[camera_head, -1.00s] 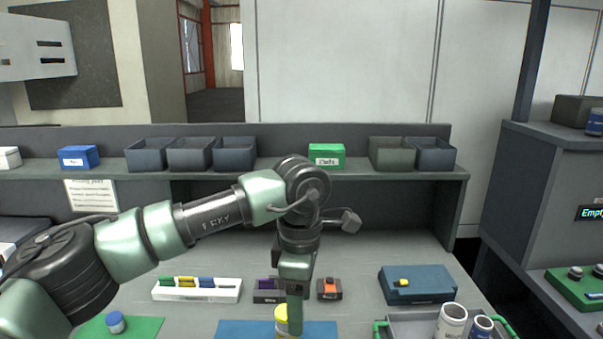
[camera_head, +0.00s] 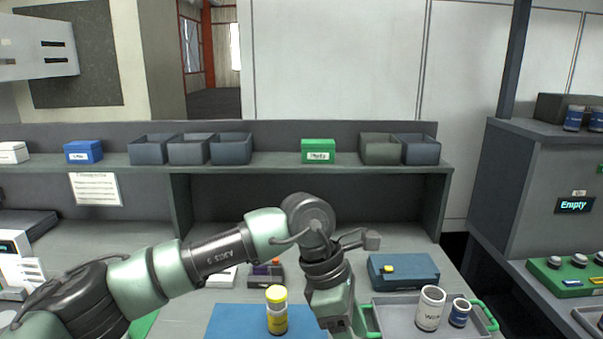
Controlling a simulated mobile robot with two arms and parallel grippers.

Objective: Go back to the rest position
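My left arm comes in from the left and reaches over the bench. Its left gripper (camera_head: 340,328) points down at the bottom edge, right of a yellow-lidded bottle (camera_head: 277,312). The bottle stands upright on a blue mat (camera_head: 235,318), apart from the gripper. The fingertips are cut off by the frame edge, so I cannot see whether they are open. My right gripper does not show.
Several bins line the shelf (camera_head: 270,167). A machine (camera_head: 540,185) with an "Empty" display stands right.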

